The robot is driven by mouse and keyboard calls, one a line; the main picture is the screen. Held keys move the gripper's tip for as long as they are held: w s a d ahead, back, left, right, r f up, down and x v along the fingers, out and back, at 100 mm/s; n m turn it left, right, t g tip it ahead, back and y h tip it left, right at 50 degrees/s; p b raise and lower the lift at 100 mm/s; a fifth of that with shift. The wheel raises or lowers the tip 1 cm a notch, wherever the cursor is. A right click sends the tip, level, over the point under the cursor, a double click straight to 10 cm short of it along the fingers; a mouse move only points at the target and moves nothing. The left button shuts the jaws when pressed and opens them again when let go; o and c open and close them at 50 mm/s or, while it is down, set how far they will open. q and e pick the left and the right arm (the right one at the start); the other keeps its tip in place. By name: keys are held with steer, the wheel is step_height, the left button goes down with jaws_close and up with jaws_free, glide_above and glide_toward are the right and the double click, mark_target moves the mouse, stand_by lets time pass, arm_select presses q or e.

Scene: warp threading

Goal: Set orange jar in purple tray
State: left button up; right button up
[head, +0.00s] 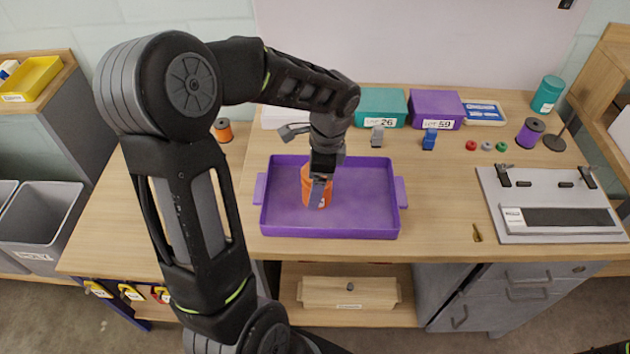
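The orange jar (308,190) is inside the purple tray (360,222), left of the tray's middle, and looks upright. The tray lies on the wooden table near its front edge. My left gripper (319,192) points down over the jar, with one finger in front of the jar's near side. The other finger is hidden, so I cannot tell whether the gripper grips the jar or stands open around it. The jar's base and top are partly covered, and I cannot tell whether it touches the tray floor. My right gripper is not in view.
A teal box (381,104) and a purple box (437,105) stand behind the tray. A purple spool (529,134) and a teal canister (547,94) are at the back right. A grey clamp board (490,190) lies right. An orange spool (222,130) stands behind my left arm.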

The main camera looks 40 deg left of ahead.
arm_select(q)
steer(key=shift+o, duration=0.3)
steer(key=shift+r, duration=0.15)
steer(key=r, duration=0.4)
steer(key=d+r, duration=0.1)
steer(key=r, duration=0.3)
steer(key=w+r, duration=0.1)
steer(key=r, duration=0.3)
steer(key=shift+d, duration=0.25)
